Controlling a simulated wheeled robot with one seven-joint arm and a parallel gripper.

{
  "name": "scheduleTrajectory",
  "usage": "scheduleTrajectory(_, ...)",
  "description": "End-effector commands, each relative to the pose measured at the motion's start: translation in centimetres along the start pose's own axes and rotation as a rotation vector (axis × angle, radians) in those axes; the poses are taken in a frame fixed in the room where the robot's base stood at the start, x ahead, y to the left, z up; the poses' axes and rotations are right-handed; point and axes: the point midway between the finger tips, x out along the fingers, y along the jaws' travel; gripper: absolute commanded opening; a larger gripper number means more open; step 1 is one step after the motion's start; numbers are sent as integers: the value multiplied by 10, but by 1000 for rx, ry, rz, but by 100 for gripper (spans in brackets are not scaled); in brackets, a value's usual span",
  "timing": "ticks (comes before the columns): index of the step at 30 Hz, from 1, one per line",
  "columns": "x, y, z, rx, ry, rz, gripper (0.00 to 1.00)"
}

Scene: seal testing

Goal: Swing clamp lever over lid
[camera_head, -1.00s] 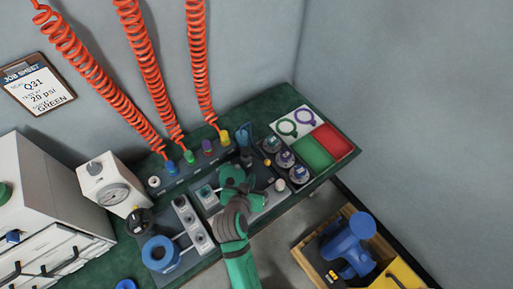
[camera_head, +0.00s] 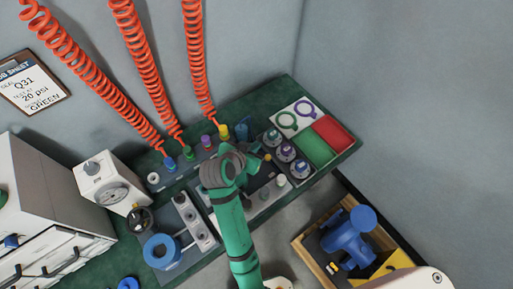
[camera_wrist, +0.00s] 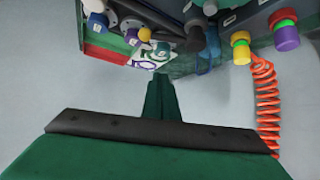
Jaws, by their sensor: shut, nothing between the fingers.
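My gripper (camera_wrist: 160,78) is shut and empty in the wrist view, its green fingers together in front of the bench. In the head view my arm reaches over the middle of the bench, and its wrist hides the fingers and the fixture beneath. A small yellow knob (camera_head: 267,157) shows just right of my wrist. It also shows in the wrist view (camera_wrist: 145,34), beside a dark grey bar (camera_wrist: 193,42). I cannot tell whether these belong to the clamp lever. I cannot make out the lid or whether the lever lies over it.
Capped cylinders (camera_head: 285,153) stand right of my wrist, near green (camera_head: 315,149) and red (camera_head: 333,133) trays. A dark blue part (camera_head: 242,131) and coloured hose fittings stand behind. A gauge box (camera_head: 107,185) is at left, and a wooden crate (camera_head: 305,247) at lower right.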

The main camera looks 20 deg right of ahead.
Motion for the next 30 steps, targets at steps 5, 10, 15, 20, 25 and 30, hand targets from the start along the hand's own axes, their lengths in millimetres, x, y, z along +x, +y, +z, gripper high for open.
scheduleTrajectory(5, 28, 1, 0, 0, -2, 4, 0)
scheduleTrajectory(10, 60, 0, 0, 0, -1, 2, 0)
scheduleTrajectory(15, 90, -1, 0, -1, -1, 0, 0)
scheduleTrajectory(20, 84, 0, 22, -3, -1, -1, 0)
scheduleTrajectory(25, 79, -1, 35, -2, 0, -2, 0)
scheduleTrajectory(30, 78, -1, 38, -2, 0, -2, 0)
